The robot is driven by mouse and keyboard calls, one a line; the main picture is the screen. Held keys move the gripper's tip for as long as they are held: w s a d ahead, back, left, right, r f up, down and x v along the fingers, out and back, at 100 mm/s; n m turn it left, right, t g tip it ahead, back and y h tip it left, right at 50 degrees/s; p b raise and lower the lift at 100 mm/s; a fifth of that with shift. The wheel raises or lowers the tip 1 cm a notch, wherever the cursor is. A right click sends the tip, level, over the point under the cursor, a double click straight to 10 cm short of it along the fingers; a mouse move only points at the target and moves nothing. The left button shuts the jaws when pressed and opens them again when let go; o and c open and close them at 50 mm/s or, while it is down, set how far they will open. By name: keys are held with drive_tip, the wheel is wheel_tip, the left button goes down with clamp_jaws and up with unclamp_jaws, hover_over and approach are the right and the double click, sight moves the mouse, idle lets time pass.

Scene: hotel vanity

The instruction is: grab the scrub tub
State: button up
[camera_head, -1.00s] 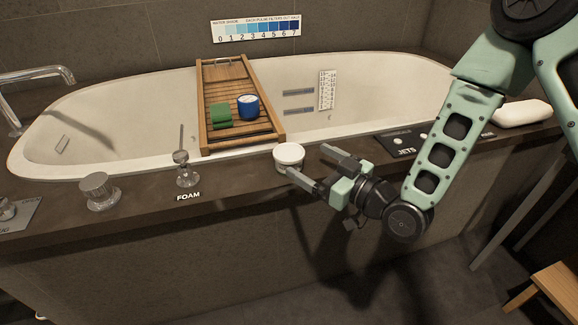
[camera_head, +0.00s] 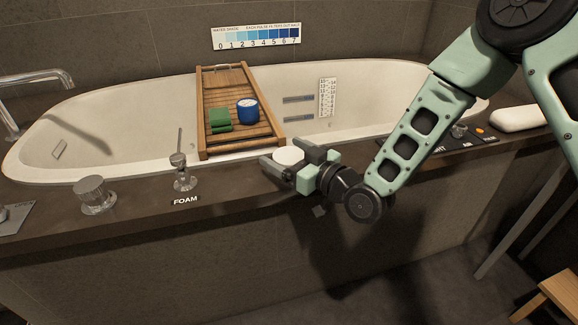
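A small round white tub (camera_head: 288,155), which I take to be the scrub tub, stands on the dark front ledge of the bath, just below the wooden tray's near end. My gripper (camera_head: 284,153) is at the tub, with one finger on its left and front side and the other on its right and back side. The fingers are spread about as in the earlier view, and the gripper looks open around the tub. The tub's lower part is hidden by the near finger, and I cannot tell whether either finger touches it.
A wooden tray (camera_head: 206,129) across the bath holds a blue cup (camera_head: 247,112) and a green cloth (camera_head: 219,121). Left on the ledge are the FOAM lever (camera_head: 182,172) and a round knob (camera_head: 93,194). Right are a control panel (camera_head: 447,146) and a white cushion (camera_head: 518,118).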

drive_tip(key=c, duration=0.8)
drive_tip(key=shift+c, duration=0.2)
drive_tip(key=shift+r, duration=0.15)
